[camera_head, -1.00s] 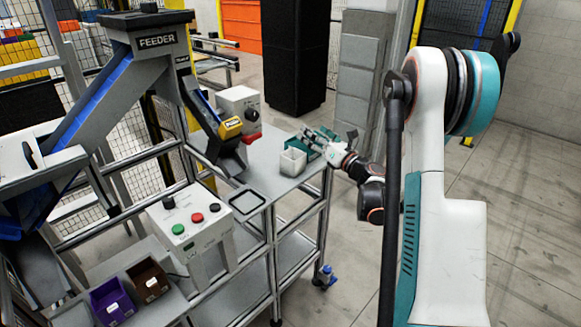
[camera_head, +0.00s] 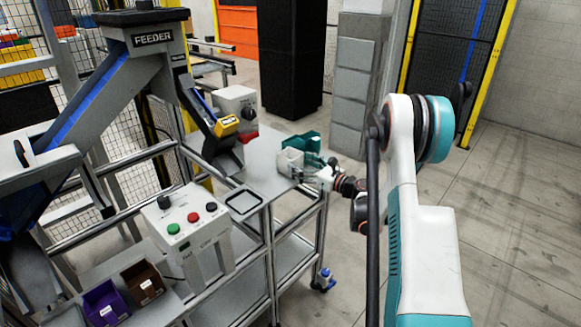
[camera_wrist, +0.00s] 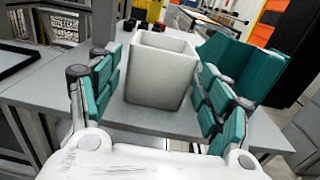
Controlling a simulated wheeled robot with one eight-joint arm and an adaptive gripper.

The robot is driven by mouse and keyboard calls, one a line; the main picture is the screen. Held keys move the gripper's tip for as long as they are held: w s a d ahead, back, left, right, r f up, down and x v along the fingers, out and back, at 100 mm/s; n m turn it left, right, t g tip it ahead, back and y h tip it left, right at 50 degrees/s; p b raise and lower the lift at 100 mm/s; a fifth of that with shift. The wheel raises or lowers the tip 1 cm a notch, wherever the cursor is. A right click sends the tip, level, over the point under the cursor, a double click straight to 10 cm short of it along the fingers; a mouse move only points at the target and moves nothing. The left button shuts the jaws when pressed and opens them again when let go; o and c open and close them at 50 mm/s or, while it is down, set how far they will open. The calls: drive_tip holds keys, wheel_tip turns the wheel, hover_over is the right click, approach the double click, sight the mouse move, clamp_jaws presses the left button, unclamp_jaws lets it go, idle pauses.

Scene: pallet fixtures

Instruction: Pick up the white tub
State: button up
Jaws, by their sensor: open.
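The white tub (camera_wrist: 160,75) stands upright on the grey table, open at the top. In the wrist view it sits between the two teal-padded fingers of my gripper (camera_wrist: 160,108). The fingers are spread on either side of it, and a gap shows on each side. In the head view the tub (camera_head: 290,161) is at the table's right end, partly hidden by my gripper (camera_head: 312,168). My gripper is open and comes in from the right.
A teal bin (camera_wrist: 243,68) stands close beside the tub, right of my right finger. The grey table (camera_head: 262,172) has a black-rimmed square (camera_head: 244,201) at its front. A feeder chute (camera_head: 215,135) and a control box (camera_head: 187,222) stand to the left.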

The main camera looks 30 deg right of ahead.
sight(284, 154)
drive_tip(key=x, duration=0.2)
drive_tip(key=b+x, duration=0.2)
drive_tip(key=x, duration=0.1)
drive_tip(key=shift+w+a+r, duration=0.1)
drive_tip(key=shift+w+r, duration=0.2)
drive_tip(key=shift+r, duration=0.05)
drive_tip(key=c, duration=0.8)
